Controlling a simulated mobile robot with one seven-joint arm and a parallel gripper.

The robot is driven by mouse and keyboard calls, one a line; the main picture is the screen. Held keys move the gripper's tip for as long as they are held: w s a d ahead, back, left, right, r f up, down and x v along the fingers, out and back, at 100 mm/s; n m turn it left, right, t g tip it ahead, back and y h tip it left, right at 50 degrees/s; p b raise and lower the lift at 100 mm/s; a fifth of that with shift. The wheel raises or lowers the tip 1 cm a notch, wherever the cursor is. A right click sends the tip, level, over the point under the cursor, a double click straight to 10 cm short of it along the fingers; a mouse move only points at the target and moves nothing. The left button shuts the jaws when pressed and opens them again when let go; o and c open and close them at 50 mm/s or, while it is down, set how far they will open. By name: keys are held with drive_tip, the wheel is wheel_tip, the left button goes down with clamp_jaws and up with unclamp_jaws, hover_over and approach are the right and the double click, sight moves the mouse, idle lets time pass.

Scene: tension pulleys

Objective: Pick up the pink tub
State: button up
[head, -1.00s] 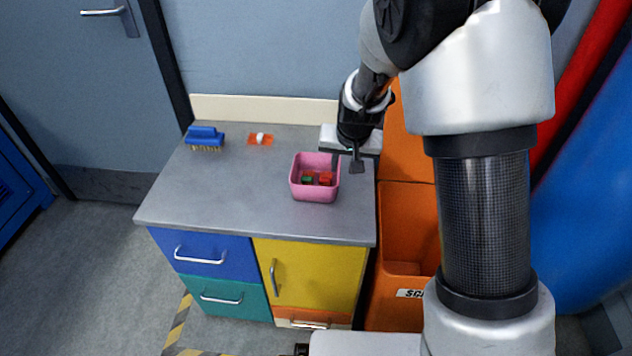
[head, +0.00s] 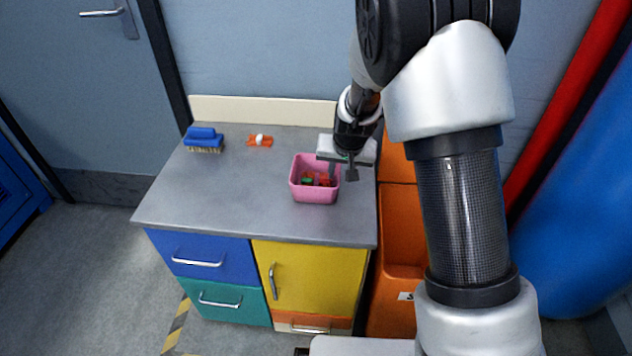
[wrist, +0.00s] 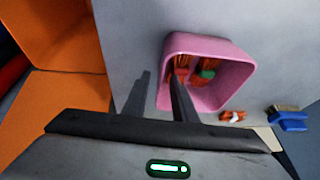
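The pink tub (head: 315,194) stands upright on the grey worktop, with small red and green pieces inside. In the wrist view the tub (wrist: 228,88) is at the upper middle right. My gripper (head: 342,172) is open at the tub's right side. One finger appears over or inside the tub's right wall and the other is outside it, to the right. In the wrist view my gripper (wrist: 160,88) has its fingers apart, one overlapping the tub's near wall. I cannot tell whether either finger touches the wall.
The grey worktop (head: 230,195) is clear left of the tub. A blue brush (head: 203,138) and a small orange item with a white part (head: 260,141) lie toward the back. An orange bin (head: 398,235) stands right of the cabinet. A low backboard (head: 260,109) edges the wall.

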drive_tip(key=shift+f, duration=0.15)
clamp_jaws()
idle(1.5)
